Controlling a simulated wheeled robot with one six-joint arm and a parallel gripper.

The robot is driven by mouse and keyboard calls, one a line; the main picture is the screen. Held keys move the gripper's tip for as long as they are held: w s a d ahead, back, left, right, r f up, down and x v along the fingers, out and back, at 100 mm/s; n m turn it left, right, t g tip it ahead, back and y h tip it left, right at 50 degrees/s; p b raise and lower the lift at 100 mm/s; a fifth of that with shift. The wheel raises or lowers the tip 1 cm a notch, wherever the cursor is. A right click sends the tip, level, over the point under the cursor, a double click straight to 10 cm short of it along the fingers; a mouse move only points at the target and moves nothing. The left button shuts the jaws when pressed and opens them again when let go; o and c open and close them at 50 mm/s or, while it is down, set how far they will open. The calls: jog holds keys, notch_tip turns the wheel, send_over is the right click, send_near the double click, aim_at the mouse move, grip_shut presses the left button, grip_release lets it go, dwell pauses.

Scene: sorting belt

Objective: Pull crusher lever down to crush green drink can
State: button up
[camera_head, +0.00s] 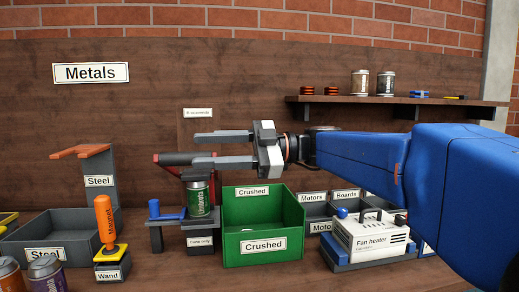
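The green drink can (198,198) stands upright on the crusher's grey base marked "Cans only" (200,242), under the crusher's head. The crusher lever (178,159), a dark bar with red parts, lies roughly level above the can. My gripper (196,150) reaches in from the right with its two grey fingers apart. In this view one finger shows above the lever and the other across its lower right part. The lever's right end is hidden behind the fingers. I cannot tell whether the fingers touch it.
A green "Crushed" bin (290,228) stands right of the crusher. A small blue-handled stand (166,215), an orange magnet wand (106,222) and a grey "Steel" bin (45,238) are at left. A fan heater (370,238) is at right, below a shelf (440,101).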

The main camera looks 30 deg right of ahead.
jog(key=v, duration=1.1)
jog(key=shift+a, duration=0.1)
